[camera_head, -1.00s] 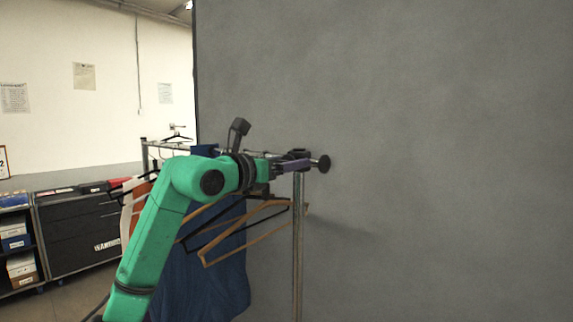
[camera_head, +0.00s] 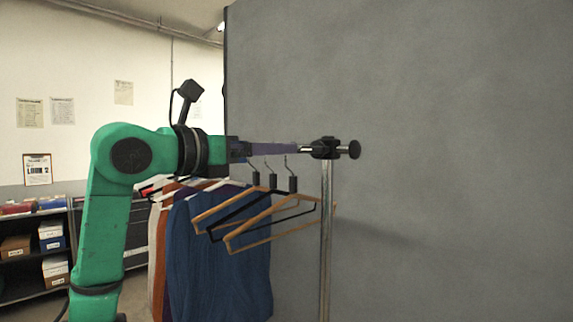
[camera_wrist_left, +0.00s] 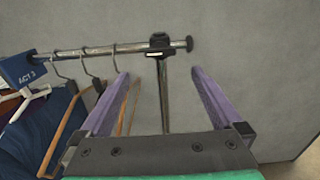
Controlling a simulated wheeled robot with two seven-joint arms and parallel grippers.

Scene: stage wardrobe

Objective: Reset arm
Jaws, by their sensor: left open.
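My left arm comes in from the left in the head view, with its gripper (camera_head: 297,149) level with the rail's end clamp. The wrist view shows the two purple fingers spread wide, the gripper (camera_wrist_left: 160,74) open with nothing held. The clothes rail (camera_wrist_left: 98,50) runs ahead of the fingers, and its upright post (camera_wrist_left: 163,98) shows between them. Several hangers hang by their hooks from the rail, including a wooden hanger (camera_head: 268,226) near the post. In the head view my gripper hides much of the rail. My right gripper is in neither view.
A grey partition (camera_head: 450,130) stands close behind the rail and fills the right side. Blue clothing (camera_head: 220,255) hangs left of the bare hangers. A blue "ACT 3" marker (camera_wrist_left: 30,70) sits on the rail. A shelf with boxes (camera_head: 35,245) stands at the far left.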

